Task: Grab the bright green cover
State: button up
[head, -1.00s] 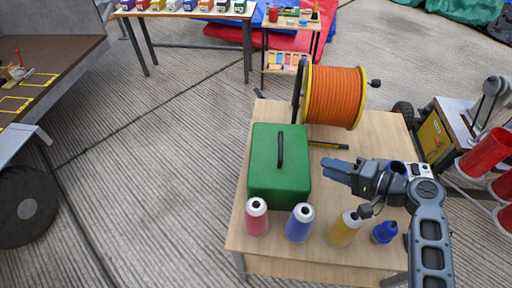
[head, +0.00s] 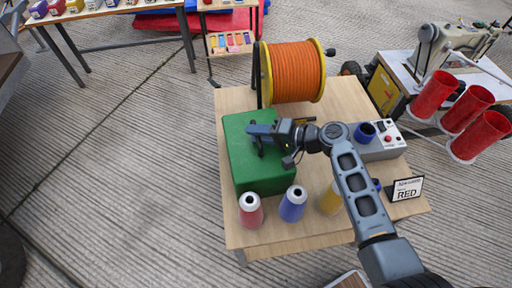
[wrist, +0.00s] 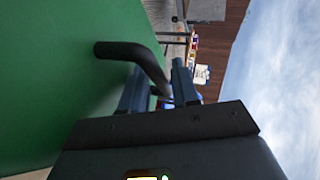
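The bright green cover (head: 245,168) is a box-shaped cover with a black bar handle on its top. It sits on the left part of the wooden table. My gripper (head: 262,132) is at the handle, just over the cover's top. In the wrist view the black handle (wrist: 135,53) runs from the green surface (wrist: 60,80) and bends in between the two fingers of my gripper (wrist: 160,88). The fingers stand apart with space beside the bar, so they look open around it. In the head view my gripper and wrist hide part of the handle.
An orange cable reel (head: 293,72) stands behind the cover. Red (head: 250,210), blue (head: 292,204) and yellow (head: 330,199) spools stand along the front of the wooden table (head: 350,95). A grey control box (head: 382,143) and a RED sign (head: 407,188) are at right.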

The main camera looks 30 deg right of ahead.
jog(key=shift+w+a+f, duration=0.1)
jog(key=shift+w+a, duration=0.1)
jog(key=shift+w, duration=0.05)
jog(key=shift+c, duration=0.2)
grip_shut()
dwell(1.1)
